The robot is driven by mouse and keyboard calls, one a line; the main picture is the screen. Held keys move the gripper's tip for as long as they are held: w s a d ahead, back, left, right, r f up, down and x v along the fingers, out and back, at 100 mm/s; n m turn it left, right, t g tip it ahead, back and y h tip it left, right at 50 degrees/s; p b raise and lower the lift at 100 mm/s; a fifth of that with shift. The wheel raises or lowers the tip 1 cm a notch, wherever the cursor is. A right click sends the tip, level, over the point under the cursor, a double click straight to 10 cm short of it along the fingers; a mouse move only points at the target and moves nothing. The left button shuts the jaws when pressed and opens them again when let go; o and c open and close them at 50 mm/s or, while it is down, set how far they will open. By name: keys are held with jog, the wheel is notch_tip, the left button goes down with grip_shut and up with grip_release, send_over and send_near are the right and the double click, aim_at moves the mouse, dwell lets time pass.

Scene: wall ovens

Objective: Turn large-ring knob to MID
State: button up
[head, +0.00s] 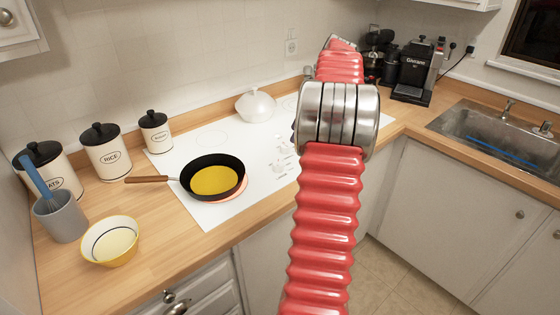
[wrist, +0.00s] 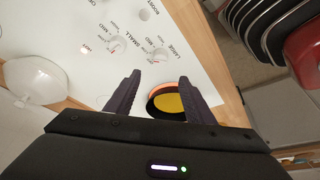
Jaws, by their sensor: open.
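The white cooktop (head: 215,140) carries several knobs and printed labels. In the wrist view, the large-ring knob (wrist: 158,55) sits beside the words LARGE and MID; its exact setting is too small to read. The small-ring knob (wrist: 115,43) is to its left. My gripper (wrist: 160,77) is open and empty, its two dark fingers apart, with the large-ring knob just beyond the fingertips and roughly between their lines. Contact with the knob is not visible. In the head view my red arm hides the gripper.
A black pan (head: 213,178) with yellow contents stands on a reddish ring, its handle pointing left. A white lidded pot (head: 256,105) stands at the back of the cooktop. Canisters (head: 108,150) and a bowl (head: 110,241) are at left, a coffee machine (head: 414,72) at right.

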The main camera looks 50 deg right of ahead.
aim_at(279, 162)
jog(key=x, duration=1.3)
jog(key=shift+a+f, duration=0.1)
jog(key=shift+f, duration=0.3)
jog(key=shift+c, duration=0.2)
jog(key=shift+w, duration=0.1)
jog(key=c, duration=1)
